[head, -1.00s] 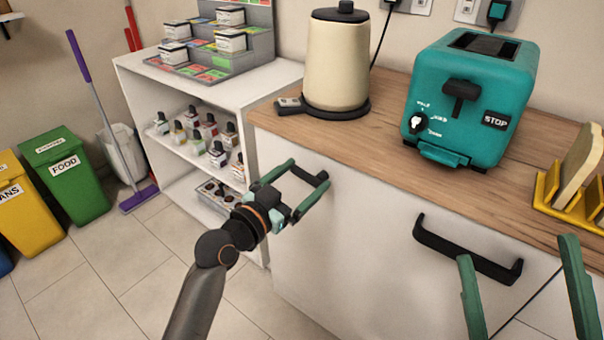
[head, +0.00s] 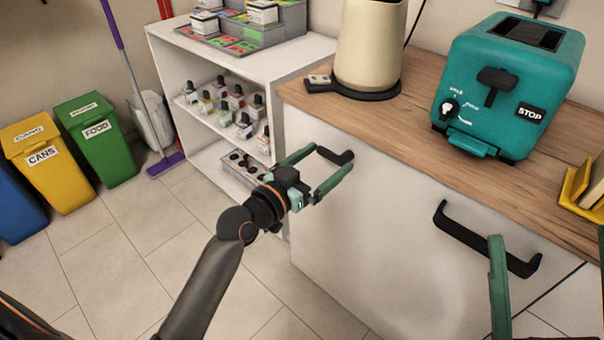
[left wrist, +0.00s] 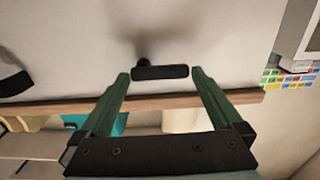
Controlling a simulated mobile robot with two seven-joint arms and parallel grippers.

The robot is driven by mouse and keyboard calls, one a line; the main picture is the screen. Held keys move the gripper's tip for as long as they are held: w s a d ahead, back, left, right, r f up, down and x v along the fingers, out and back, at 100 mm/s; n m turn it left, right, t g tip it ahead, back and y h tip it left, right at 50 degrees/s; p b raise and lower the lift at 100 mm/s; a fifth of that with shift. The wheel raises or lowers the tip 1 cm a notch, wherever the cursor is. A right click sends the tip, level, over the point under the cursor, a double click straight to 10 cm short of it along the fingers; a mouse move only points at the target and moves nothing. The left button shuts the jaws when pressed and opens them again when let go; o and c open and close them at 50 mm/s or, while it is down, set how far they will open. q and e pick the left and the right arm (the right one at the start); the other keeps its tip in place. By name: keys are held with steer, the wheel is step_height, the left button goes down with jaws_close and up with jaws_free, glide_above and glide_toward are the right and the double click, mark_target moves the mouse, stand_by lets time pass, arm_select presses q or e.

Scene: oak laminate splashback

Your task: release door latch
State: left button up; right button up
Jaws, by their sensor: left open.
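A white cabinet door (head: 370,235) fills the front below the worktop. A small black latch handle (head: 336,155) stands out near its upper left; it also shows in the left wrist view (left wrist: 160,72). My left gripper (head: 332,160) is open, with its green fingertips on either side of the latch, one near each end. I cannot tell whether they touch it. A longer black bar handle (head: 485,242) is on the door's right part. My right gripper (head: 548,236) shows only its green fingers, wide apart, at the lower right, one cut by the picture edge.
On the wooden worktop (head: 430,115) stand a cream kettle (head: 368,45), a teal toaster (head: 510,85) and a yellow rack (head: 580,190). A white shelf unit (head: 250,55) with bottles stands left of the cabinet. Bins (head: 50,165) and a mop (head: 135,80) are further left; floor is free between.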

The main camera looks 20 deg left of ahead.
arm_select(q)
steer(key=p+v, duration=0.1)
steer(key=v, duration=1)
steer(key=shift+s, duration=0.25)
arm_select(e)
steer(key=shift+w+d+f+m+h, duration=0.15)
steer(key=shift+w+f+m+h, duration=0.55)
steer(key=shift+w+f+h, duration=0.15)
steer(key=shift+w+d+f+m+h, duration=0.1)
steer(key=shift+w+f+m+h, duration=0.65)
steer(key=shift+h, duration=0.2)
steer(key=shift+s, duration=0.1)
